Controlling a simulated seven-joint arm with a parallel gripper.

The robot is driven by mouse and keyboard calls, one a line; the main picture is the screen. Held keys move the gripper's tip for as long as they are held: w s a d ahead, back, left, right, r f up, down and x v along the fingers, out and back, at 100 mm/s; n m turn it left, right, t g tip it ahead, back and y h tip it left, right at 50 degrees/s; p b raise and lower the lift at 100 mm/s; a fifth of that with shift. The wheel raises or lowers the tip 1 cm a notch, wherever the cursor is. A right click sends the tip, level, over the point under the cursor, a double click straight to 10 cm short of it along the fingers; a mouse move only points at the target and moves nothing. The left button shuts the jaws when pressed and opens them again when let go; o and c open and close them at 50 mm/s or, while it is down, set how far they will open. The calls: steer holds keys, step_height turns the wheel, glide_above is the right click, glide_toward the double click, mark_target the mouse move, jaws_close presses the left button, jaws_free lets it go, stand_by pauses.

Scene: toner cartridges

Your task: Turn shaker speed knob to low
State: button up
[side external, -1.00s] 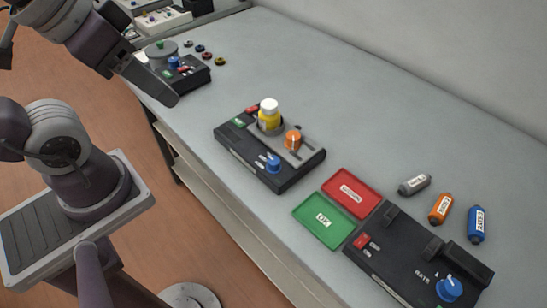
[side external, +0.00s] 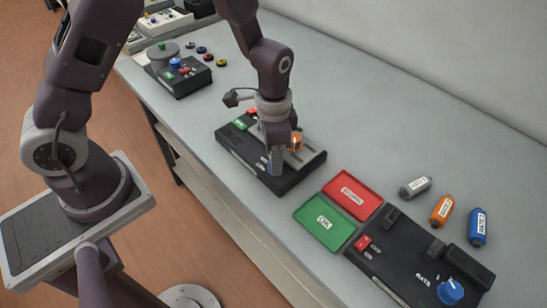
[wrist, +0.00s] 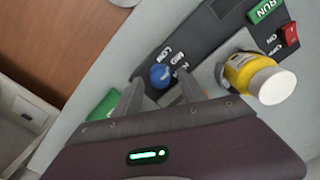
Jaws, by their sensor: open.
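The shaker is the black box (side external: 243,160) in the middle of the bench. Its blue speed knob (wrist: 161,76) shows in the wrist view, with LOW and MID printed beside it; where its pointer sits is unclear. In the side view the knob is mostly hidden by my gripper (side external: 276,168). My gripper is open, pointing down over the knob's corner of the shaker. In the wrist view the knob appears between its two fingertips (wrist: 159,83); whether they touch it I cannot tell.
The shaker also carries a green RUN label (wrist: 264,9) and a red switch (wrist: 290,33). Red (side external: 352,193) and green (side external: 325,221) trays and another black device with a blue knob (side external: 450,291) lie to the right. Three loose cartridges lie behind it, including a blue one (side external: 478,228).

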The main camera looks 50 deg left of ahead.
steer(key=shift+f, duration=0.75)
jaws_close()
steer(key=shift+n, duration=0.3)
steer(key=n, duration=0.3)
steer(key=shift+n, duration=0.3)
steer(key=shift+d+n, duration=0.1)
steer(key=shift+n, duration=2.2)
jaws_free()
